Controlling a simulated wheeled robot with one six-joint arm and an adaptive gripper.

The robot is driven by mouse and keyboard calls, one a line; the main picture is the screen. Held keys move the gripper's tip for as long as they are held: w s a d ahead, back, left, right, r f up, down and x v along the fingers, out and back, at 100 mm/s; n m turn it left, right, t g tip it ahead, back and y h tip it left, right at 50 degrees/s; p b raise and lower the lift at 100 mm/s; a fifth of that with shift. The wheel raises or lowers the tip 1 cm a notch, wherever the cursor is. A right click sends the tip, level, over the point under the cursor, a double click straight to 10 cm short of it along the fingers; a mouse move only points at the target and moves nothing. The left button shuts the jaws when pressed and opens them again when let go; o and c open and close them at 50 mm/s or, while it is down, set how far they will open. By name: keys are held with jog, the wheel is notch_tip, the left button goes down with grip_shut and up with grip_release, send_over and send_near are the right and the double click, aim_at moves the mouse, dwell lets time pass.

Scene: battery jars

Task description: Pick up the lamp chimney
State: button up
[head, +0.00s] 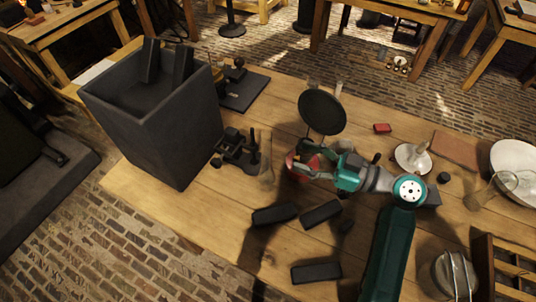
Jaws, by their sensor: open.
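My gripper (300,160), with a teal body, reaches left over the middle of the table. Its fingers are apart, above or around a red rounded object (291,168); I cannot tell whether they touch it. A clear upright glass tube (265,172), hard to see against the wood, stands just left of the fingers. A larger clear glass vessel (492,190) with an open rim is at the far right. Which glass piece is the lamp chimney is not certain from this view.
The wooden table (225,225) also bears a tall dark open box (150,125), a black round disc (322,111) behind my gripper, a white candle-holder-like dish (412,158), a white plate (515,165) and dark blocks (316,271) in front. The front left is clear.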

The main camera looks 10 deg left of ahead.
aim_at(266, 142)
jog(key=shift+r+x, duration=0.15)
jog(key=shift+x, duration=2.45)
jog(key=shift+r+x, duration=0.15)
jog(key=shift+x, duration=2.4)
grip_shut()
